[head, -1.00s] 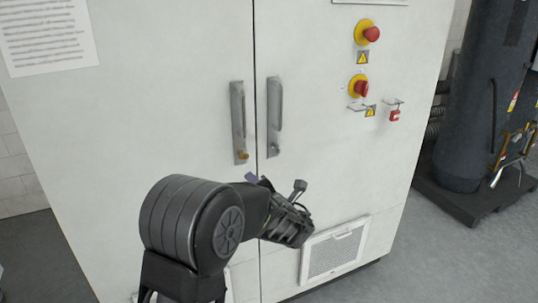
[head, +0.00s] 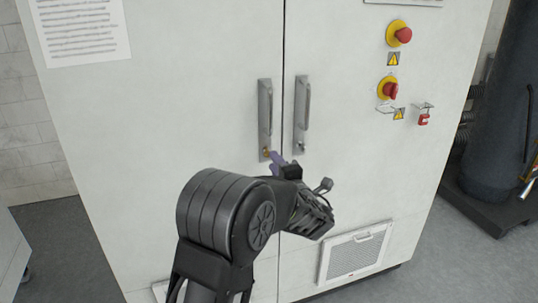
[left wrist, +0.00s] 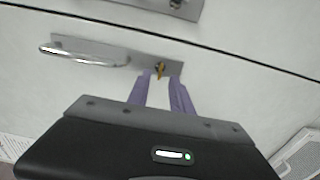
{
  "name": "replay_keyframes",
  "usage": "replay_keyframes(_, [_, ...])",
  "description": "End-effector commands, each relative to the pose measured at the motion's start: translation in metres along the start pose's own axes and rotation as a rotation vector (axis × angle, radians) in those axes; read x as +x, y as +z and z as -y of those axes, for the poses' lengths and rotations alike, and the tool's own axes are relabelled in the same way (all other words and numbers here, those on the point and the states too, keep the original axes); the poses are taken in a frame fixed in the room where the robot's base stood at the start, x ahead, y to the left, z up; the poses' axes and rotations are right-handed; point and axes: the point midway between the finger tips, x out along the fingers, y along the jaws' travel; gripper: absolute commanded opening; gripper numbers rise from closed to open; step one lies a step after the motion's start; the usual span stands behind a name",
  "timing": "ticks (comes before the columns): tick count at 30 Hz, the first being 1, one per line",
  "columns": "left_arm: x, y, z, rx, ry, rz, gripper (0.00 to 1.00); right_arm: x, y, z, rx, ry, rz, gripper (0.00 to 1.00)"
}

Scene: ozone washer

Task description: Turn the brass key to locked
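The small brass key (head: 266,153) sits in the lock at the lower end of the left door's handle plate. In the left wrist view the brass key (left wrist: 159,70) stands out from the dark lock on the handle plate (left wrist: 174,68). My left gripper (head: 277,159) is close in front of the lock, at the key's lower right in the head view. In the left wrist view its two purple fingers (left wrist: 161,78) are apart, with the key just beyond the gap between their tips. I cannot tell whether they touch it. My right gripper is not in view.
The white cabinet has a second handle (head: 301,116) on its right door, close by. A red rotary switch (head: 388,89), an emergency button (head: 403,36) and a small red padlock (head: 424,118) are to the right. A vent (head: 355,252) is low on the right door.

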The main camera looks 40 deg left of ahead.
Motion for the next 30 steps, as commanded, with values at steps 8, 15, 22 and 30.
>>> replay_keyframes(8, [0.043,-0.001,0.000,0.001,0.001,-0.002,0.26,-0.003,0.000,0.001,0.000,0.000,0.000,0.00])
replay_keyframes(15, [0.056,0.000,0.000,0.000,0.000,0.001,0.26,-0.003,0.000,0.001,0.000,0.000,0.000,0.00])
replay_keyframes(22, [0.056,0.000,0.000,0.000,0.000,0.001,0.23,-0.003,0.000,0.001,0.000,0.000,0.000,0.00])
replay_keyframes(30, [0.056,0.000,0.000,0.000,-0.001,0.001,0.01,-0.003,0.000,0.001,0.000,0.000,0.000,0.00])
